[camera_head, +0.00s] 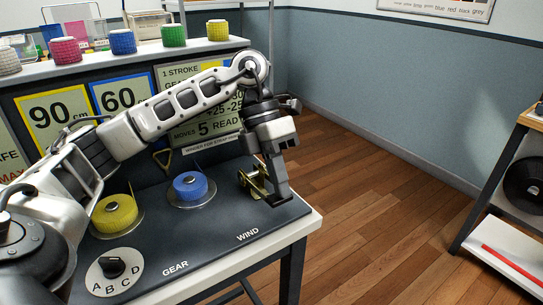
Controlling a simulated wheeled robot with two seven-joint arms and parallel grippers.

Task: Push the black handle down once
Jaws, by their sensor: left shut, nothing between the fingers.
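My left arm reaches across the bench from the left. My left gripper (279,192) points down at the bench's right end, shut with nothing in it. A brass-coloured winder mechanism (254,182) sits on the dark bench top (222,222) behind the WIND label. The fingers are right beside it and overlap its right side in the picture. The black handle cannot be told apart clearly from the dark gripper; it is at least partly hidden there. I cannot tell whether the fingers touch it. My right gripper is not in view.
A blue spool (190,186) and a yellow spool (114,214) stand on the bench. A dial with letters (114,271) is at the front left. Sign boards and a shelf with coloured spools stand behind. Wooden floor (375,205) lies open to the right, before a shelf rack.

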